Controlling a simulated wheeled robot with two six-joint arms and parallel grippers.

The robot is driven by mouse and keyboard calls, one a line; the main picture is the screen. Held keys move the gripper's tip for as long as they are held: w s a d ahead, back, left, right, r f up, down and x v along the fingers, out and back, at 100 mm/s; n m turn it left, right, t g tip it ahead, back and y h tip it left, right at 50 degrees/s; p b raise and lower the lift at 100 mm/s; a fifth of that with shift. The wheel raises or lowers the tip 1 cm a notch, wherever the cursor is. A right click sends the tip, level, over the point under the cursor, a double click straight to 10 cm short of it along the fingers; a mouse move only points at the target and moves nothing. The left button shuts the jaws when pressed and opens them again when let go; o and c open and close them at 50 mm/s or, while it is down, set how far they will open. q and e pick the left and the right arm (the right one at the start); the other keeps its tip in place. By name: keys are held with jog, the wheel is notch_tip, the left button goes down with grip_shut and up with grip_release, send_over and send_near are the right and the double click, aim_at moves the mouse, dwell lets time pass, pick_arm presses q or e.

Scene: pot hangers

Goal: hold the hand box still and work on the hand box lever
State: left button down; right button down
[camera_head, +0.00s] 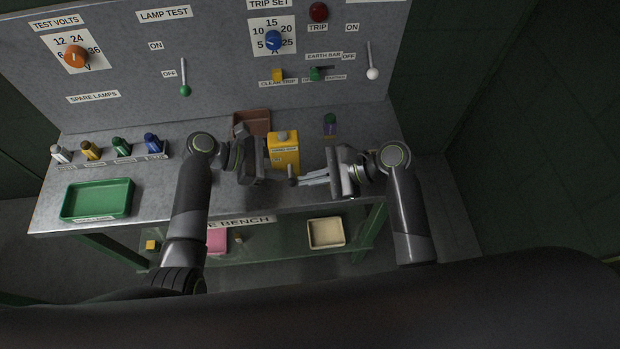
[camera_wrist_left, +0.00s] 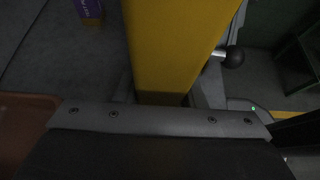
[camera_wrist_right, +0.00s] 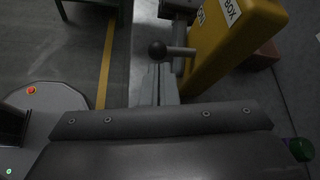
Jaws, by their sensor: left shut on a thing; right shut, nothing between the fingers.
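The yellow hand box (camera_head: 284,150) stands upright on the bench, with a grey cap on top. My left gripper (camera_head: 265,164) is shut on it from the left; the box fills the gap between the fingers in the left wrist view (camera_wrist_left: 175,50). The hand box lever has a grey rod and a black ball knob (camera_wrist_right: 157,50), also visible in the left wrist view (camera_wrist_left: 235,57). My right gripper (camera_head: 302,181) is shut and empty. Its fingertips are close to the knob and rod in the right wrist view (camera_wrist_right: 159,82); I cannot tell whether they touch.
A brown tray (camera_head: 252,121) lies behind the box, and a purple-green lamp (camera_head: 330,124) stands right of it. A green tray (camera_head: 97,199) and several coloured lamps in a rack (camera_head: 108,151) are at left. The switch panel (camera_head: 220,60) rises behind. The bench's front edge is close.

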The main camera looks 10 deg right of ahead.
jog(key=shift+r, duration=0.7)
jog(key=shift+r, duration=0.75)
jog(key=shift+w, duration=0.1)
jog(key=w+v, duration=0.1)
jog(key=v, duration=0.8)
jog(key=shift+w+d+r, duration=0.15)
jog(key=shift+w+d, duration=0.4)
jog(key=shift+w, duration=0.05)
pick_arm(q)
jog(key=c, duration=0.8)
grip_release()
jog(key=shift+c, duration=0.2)
